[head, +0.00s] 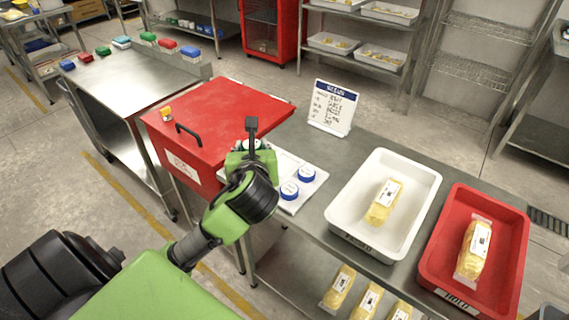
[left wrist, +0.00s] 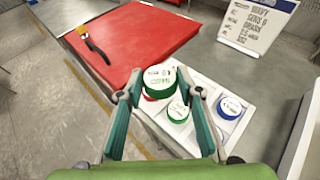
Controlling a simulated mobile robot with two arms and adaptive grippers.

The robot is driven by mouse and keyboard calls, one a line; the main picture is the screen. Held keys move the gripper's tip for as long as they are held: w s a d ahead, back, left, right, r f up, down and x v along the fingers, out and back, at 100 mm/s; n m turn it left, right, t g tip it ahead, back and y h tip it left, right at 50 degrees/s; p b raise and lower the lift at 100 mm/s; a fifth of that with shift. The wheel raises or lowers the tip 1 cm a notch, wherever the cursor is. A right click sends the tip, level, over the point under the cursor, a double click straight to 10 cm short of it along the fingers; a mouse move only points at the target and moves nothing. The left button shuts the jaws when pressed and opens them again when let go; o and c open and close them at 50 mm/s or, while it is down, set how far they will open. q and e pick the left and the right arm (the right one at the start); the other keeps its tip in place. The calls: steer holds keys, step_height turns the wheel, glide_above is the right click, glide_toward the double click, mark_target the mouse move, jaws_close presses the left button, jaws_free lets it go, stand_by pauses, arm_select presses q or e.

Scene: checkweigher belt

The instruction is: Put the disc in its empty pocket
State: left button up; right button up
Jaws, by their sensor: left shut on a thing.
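My left gripper (left wrist: 162,92) is shut on a disc (left wrist: 160,82) with a white printed top and a green rim. In the head view the gripper (head: 250,148) is over the left end of the white pocket tray (head: 315,189), beside the red box, and mostly covers the held disc. A smaller green-rimmed disc (left wrist: 178,112) sits in the tray between the fingers.
The red box (head: 225,105) with a black handle stands left of the tray. A white tub (head: 345,205) and a red tub (head: 508,265), each with a yellow pack, stand to the right. A sign (head: 332,108) stands behind on the steel table.

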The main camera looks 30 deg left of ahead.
arm_select(q)
steer(key=w+d+f, duration=0.2)
steer(key=w+f, duration=0.1)
steer(key=w, duration=0.3)
glide_above(285, 168)
steer(key=f, duration=0.5)
steer(key=shift+s+b, duration=0.3)
steer(key=shift+b, duration=0.1)
steer(key=shift+w+f, duration=0.15)
steer(key=shift+f, duration=0.05)
steer(key=shift+w+f, duration=0.1)
steer(key=shift+f, duration=1.45)
steer(key=shift+f, duration=0.1)
steer(key=o, duration=0.9)
